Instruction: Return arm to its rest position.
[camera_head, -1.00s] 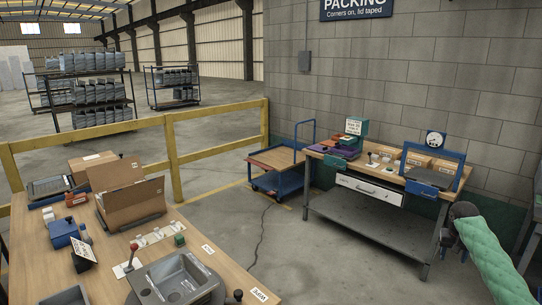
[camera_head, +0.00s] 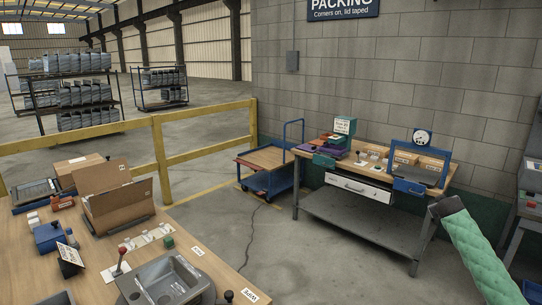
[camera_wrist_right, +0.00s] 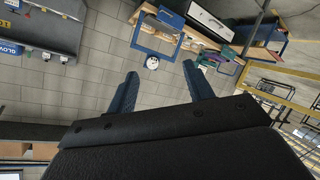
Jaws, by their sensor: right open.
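My right arm, in a green quilted sleeve (camera_head: 478,252), enters the head view at the lower right. It slants up to a dark end beside the right side of the packing bench. In the right wrist view my right gripper (camera_wrist_right: 161,85) shows two blue fingers spread wide apart. The right gripper's fingers cannot be made out in the head view. My left arm and gripper are not in view.
A yellow rail (camera_head: 205,147) runs behind.

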